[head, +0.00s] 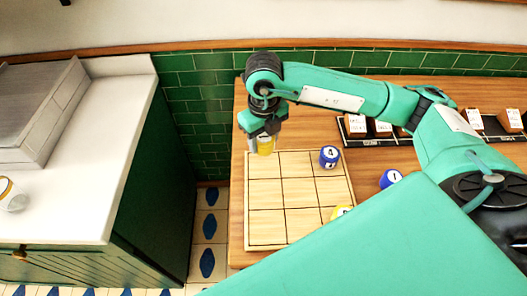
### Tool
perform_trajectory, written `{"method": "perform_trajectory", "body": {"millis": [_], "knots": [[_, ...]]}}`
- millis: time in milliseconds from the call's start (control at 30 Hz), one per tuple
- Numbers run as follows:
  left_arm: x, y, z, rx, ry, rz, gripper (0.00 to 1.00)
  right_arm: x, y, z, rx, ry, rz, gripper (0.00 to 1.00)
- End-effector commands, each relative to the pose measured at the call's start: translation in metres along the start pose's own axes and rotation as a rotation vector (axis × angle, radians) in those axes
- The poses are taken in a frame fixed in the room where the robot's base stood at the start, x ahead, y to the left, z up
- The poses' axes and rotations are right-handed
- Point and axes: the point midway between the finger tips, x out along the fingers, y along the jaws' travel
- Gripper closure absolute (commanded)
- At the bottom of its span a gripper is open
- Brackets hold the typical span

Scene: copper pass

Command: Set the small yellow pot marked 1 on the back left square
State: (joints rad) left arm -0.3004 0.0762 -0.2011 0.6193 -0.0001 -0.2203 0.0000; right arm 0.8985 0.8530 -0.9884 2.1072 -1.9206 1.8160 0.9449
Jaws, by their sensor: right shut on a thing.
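A small yellow pot (265,148) is between the fingers of my right gripper (264,137), which is shut on it. No number can be read on it. It shows at the back left edge of the wooden board (265,196), partly over the back left square. I cannot tell whether it touches the board. The gripper's fingers hide the pot's upper part and sides. The board is marked into three rows of three squares. The rest of the back left square looks bare. My left gripper is not in view.
A blue pot marked 4 (330,157) stands on the back right square. A blue pot marked 1 (391,179) stands right of the board. Racks with cards (357,127) stand behind.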

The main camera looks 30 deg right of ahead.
Motion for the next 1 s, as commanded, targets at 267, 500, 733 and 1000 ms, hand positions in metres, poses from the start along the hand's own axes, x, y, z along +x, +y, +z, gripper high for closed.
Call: {"method": "perform_trajectory", "body": {"millis": [267,500,733,1000], "knots": [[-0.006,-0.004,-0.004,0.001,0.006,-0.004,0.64,0.029,0.000,0.000,0.000,-0.001,0.000,0.77],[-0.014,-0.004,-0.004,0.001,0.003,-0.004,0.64,0.059,0.000,-0.001,0.000,0.003,0.000,0.77],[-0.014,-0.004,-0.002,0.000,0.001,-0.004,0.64,0.070,0.000,0.000,-0.001,-0.002,0.000,0.77],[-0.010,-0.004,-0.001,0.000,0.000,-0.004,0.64,0.073,0.000,0.000,-0.001,-0.001,0.000,0.45]]}}
